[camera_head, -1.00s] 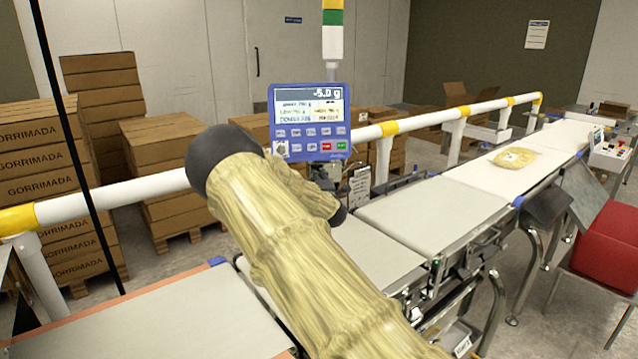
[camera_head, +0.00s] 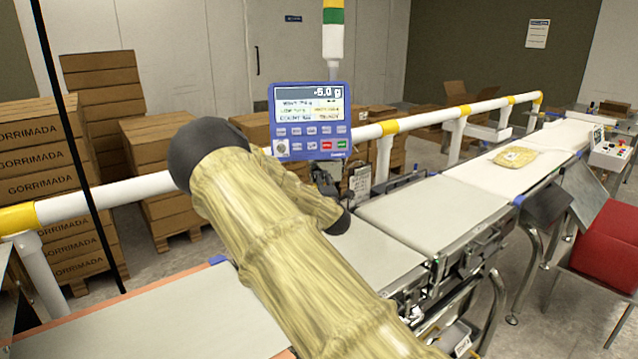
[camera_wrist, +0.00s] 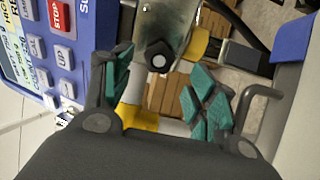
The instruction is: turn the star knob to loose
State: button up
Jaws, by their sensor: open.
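In the wrist view a small black knob (camera_wrist: 158,57) sits on the face of a metal bracket (camera_wrist: 170,20), just ahead of my gripper. My gripper (camera_wrist: 158,88) is open, with one green-padded finger on each side below the knob in the picture. The knob lies in line with the gap between the fingers, and I see no contact. In the head view my sleeved arm hides most of the gripper and the knob.
The blue checkweigher display (camera_head: 310,122) stands above the belt and comes close to my left finger in the wrist view (camera_wrist: 65,50). A white and yellow rail (camera_head: 410,124) runs behind. The weighing belt (camera_head: 430,212) is bare. A yellowish package (camera_head: 514,157) lies farther along.

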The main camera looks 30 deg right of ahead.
jog(key=v, duration=0.7)
jog(key=shift+s, duration=0.2)
jog(key=shift+a+f, duration=0.1)
jog(key=d+f+m, duration=0.1)
jog(key=m, duration=0.1)
jog(key=s+d+f+m+p, duration=0.1)
jog(key=m, duration=0.2)
jog(key=shift+d+f+g, duration=0.25)
jog(key=shift+f+g, duration=0.05)
jog(key=shift+f, duration=0.1)
jog(key=m, duration=0.1)
jog(key=f+m, duration=0.1)
jog(key=m, duration=0.1)
jog(key=shift+w+d, duration=0.1)
jog(key=shift+d, duration=0.05)
jog(key=m, duration=0.2)
jog(key=m+p, duration=0.1)
jog(key=m, duration=0.1)
jog(key=shift+w+a+r, duration=0.1)
jog(key=shift+w+a, duration=0.1)
jog(key=shift+w, duration=0.1)
jog(key=m, duration=0.2)
jog(key=shift+w+a+r+m, duration=0.25)
jog(key=shift+w+r+m, duration=0.05)
jog(key=shift+r, duration=0.1)
jog(key=w+d+r+m+p, duration=0.3)
jog(key=w+m, duration=0.1)
jog(key=w, duration=0.7)
jog(key=shift+d, duration=0.25)
